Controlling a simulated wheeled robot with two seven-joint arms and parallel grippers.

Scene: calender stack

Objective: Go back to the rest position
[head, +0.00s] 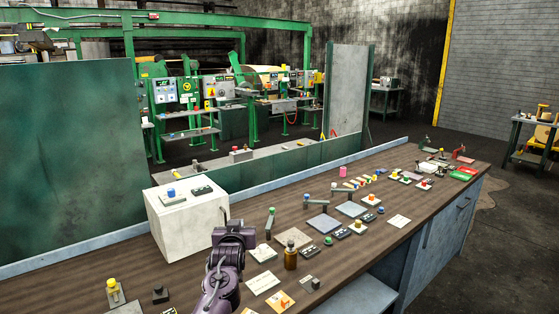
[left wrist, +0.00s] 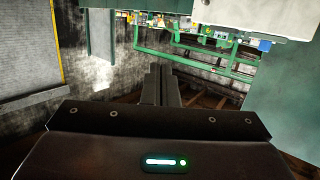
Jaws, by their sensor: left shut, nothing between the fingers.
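My left arm rises from the bottom of the head view, over the front edge of the workbench (head: 130,262). My left gripper (head: 226,213) is just right of the white box (head: 185,226) in the picture. It overlaps part of the bench; whether it touches anything is not clear. In the left wrist view its two dark fingers (left wrist: 157,72) lie together with nothing between them. The room appears upside down in that view. My right gripper is not in view.
A lever with a green knob (head: 270,224) rises nearby. A green panel (head: 70,160) stands behind the bench. Bare wood shows at left.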

